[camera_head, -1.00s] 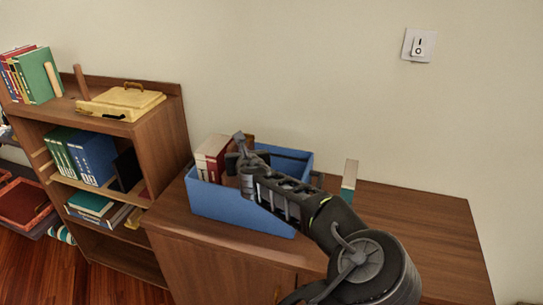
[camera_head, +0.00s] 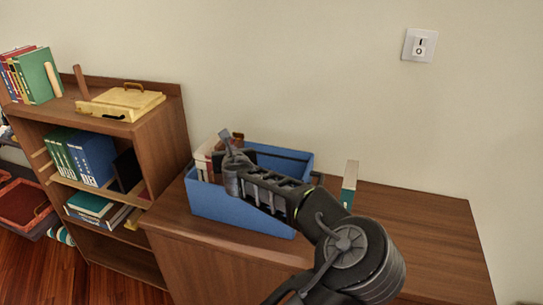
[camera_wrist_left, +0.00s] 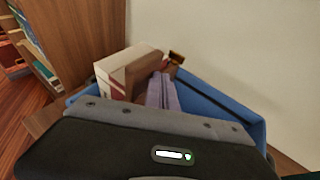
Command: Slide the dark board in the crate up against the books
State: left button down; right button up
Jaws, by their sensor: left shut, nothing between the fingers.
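The blue crate (camera_head: 238,210) stands on the wooden cabinet. Pale and dark red books (camera_head: 204,158) stand at its left end; they also show in the left wrist view (camera_wrist_left: 128,72). My left gripper reaches into the crate from the right, with its wrist hiding part of the books. In the left wrist view its grey fingers (camera_wrist_left: 162,93) are shut and empty, just right of the books. A brown-topped dark piece (camera_wrist_left: 176,58), probably the board, stands by the fingertips, mostly hidden. I cannot tell whether it touches the books. My right gripper is out of view.
A teal book with pale page edges (camera_head: 349,184) stands right of the crate. The cabinet top (camera_head: 420,225) is clear at the right. A bookshelf (camera_head: 160,150) with books and a yellow case (camera_head: 122,103) stands at the left. The wall is close behind.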

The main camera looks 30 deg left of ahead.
pick_arm(q)
jog(key=shift+w+d, duration=0.2)
jog(key=shift+d, duration=0.55)
jog(key=shift+w+d, duration=0.2)
jog(key=shift+d, duration=0.6)
jog(key=shift+w+d, duration=0.2)
jog(key=shift+d, duration=0.55)
jog(key=v, duration=0.7)
jog(key=shift+s+d, duration=0.25)
jog(key=shift+s, duration=0.05)
